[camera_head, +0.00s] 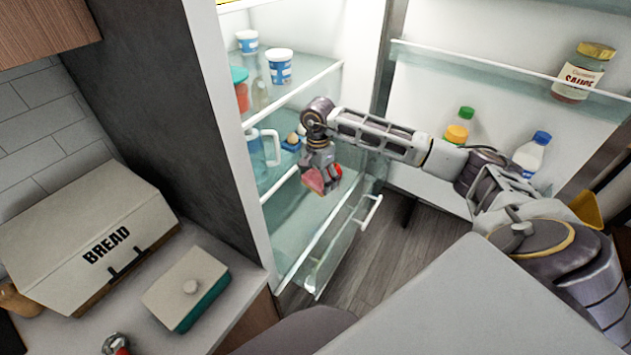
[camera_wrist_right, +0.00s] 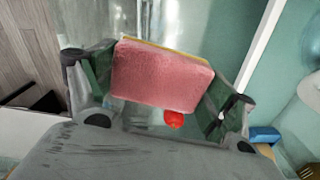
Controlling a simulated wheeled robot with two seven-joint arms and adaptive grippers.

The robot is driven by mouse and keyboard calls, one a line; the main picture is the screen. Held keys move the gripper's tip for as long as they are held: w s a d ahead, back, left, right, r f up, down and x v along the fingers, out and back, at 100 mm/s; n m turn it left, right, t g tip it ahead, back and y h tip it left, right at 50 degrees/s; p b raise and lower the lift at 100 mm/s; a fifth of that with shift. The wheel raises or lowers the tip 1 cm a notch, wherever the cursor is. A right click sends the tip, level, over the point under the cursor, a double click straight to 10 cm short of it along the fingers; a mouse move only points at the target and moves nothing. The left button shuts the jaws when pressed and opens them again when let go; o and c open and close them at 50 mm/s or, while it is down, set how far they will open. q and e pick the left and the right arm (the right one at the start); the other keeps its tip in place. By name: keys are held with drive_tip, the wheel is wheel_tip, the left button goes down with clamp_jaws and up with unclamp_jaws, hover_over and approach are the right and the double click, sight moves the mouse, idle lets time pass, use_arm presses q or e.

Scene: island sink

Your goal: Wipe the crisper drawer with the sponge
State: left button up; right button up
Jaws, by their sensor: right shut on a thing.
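The pink sponge (camera_head: 314,182) with a yellow edge is held in my right gripper (camera_head: 321,178), in front of the open fridge. In the wrist view the sponge (camera_wrist_right: 162,75) sits between the two fingers of the right gripper (camera_wrist_right: 160,85). The clear crisper drawer (camera_head: 345,240) is at the bottom of the fridge, pulled out, with a white handle (camera_head: 368,212). In the head view the sponge appears above the drawer; I cannot tell whether they touch. My left gripper is not in view.
The fridge door with a sauce jar (camera_head: 583,72) and bottles stands open at right. A blue pitcher (camera_head: 262,155) and cups stand on the shelves at left. A small red round thing (camera_wrist_right: 174,119) shows below the sponge. A bread box (camera_head: 90,240) is on the counter.

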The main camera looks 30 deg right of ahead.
drive_tip(key=m, duration=0.3)
drive_tip(key=shift+s+d, duration=0.15)
drive_tip(key=shift+d, duration=0.05)
drive_tip(key=shift+s+f+m, duration=0.1)
drive_tip(key=shift+f+m, duration=0.25)
drive_tip(key=shift+m, duration=0.65)
wheel_tip(320, 180, down, 13)
drive_tip(key=m+b, duration=0.1)
drive_tip(key=b, duration=0.2)
drive_tip(key=shift+f, duration=0.2)
